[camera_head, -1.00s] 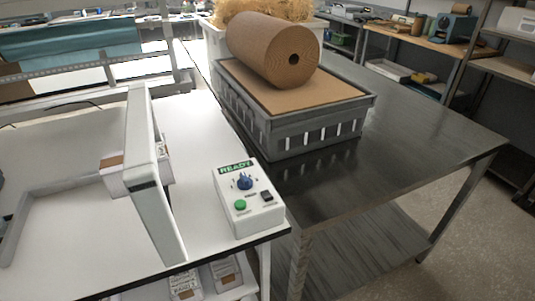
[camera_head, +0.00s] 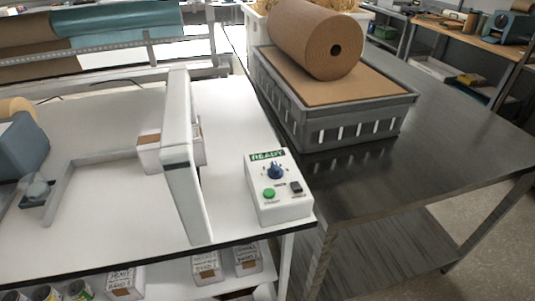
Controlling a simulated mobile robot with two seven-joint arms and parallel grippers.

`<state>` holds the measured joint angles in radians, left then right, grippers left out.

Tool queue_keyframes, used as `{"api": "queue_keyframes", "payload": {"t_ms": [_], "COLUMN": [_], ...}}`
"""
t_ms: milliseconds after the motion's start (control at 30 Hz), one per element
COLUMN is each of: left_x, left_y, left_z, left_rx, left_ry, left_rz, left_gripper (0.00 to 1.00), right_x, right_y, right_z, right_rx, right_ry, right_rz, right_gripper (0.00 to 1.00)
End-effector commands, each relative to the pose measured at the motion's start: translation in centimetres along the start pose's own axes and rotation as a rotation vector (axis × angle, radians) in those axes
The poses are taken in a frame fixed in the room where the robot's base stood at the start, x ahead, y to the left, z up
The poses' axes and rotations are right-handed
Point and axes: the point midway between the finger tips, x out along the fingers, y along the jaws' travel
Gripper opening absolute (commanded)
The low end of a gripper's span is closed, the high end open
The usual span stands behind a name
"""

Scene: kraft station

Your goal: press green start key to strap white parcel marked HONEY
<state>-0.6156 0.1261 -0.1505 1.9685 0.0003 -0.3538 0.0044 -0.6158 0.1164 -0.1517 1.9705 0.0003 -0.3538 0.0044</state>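A white control box (camera_head: 283,205) stands near the front right corner of the white table. It has a green start key (camera_head: 269,193), a blue knob (camera_head: 275,171), a dark switch (camera_head: 296,187) and a green display (camera_head: 267,155) reading READY. Left of it rises the white strapping arch (camera_head: 185,165). A white parcel with a brown patch (camera_head: 149,152) sits through the arch, its right part showing beyond it. Any HONEY marking on it cannot be read at this size. Neither gripper is in view.
A steel table (camera_head: 430,135) to the right bears a grey crate (camera_head: 340,129) with a brown paper roll (camera_head: 318,40) on top. Several boxes (camera_head: 205,266) and cans stand on the shelf below the white table (camera_head: 80,255). The tabletop around the control box is clear.

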Motion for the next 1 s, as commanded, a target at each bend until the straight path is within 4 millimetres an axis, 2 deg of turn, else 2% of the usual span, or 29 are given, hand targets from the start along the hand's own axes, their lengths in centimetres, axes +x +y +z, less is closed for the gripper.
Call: {"api": "queue_keyframes", "payload": {"t_ms": [167,467,1000], "left_x": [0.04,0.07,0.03], "left_y": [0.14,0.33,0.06], "left_z": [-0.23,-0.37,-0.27], "left_rx": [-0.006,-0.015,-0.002], "left_ry": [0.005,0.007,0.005], "left_rz": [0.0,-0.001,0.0], "left_gripper": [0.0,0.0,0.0], "right_x": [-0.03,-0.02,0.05], "right_y": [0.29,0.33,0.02], "right_z": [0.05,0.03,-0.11], "right_rx": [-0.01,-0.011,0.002], "right_ry": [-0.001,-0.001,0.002], "right_rz": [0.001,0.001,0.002], "right_gripper": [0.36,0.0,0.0]}}
